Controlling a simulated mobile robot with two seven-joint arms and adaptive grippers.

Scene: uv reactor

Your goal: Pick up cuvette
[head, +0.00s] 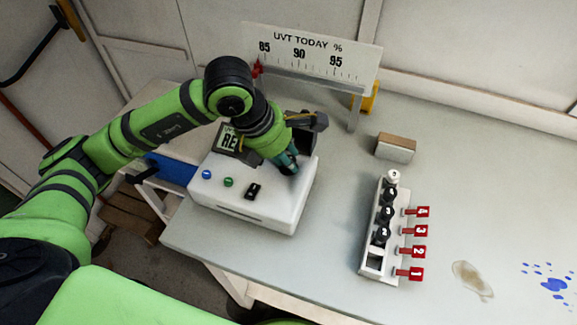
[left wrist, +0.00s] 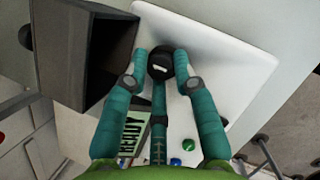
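The black-capped cuvette (left wrist: 159,66) has a white mark on its cap and stands in the white reader (left wrist: 235,62). In the left wrist view, the cap lies between the teal fingertips of my left gripper (left wrist: 161,60). The fingers are very close to both sides of the cap; I cannot tell whether they press on it. In the head view, my left gripper (head: 289,161) reaches down onto the right part of the reader (head: 245,213) and hides the cuvette. My right gripper is not in view.
The reader has a READY display (left wrist: 130,137), blue and green buttons, and a dark raised box (left wrist: 87,52) beside the gripper. A rack (head: 366,277) with several capped cuvettes and an empty front slot stands right. Behind are a brown-white block (head: 396,148) and the UVT sign (head: 315,55).

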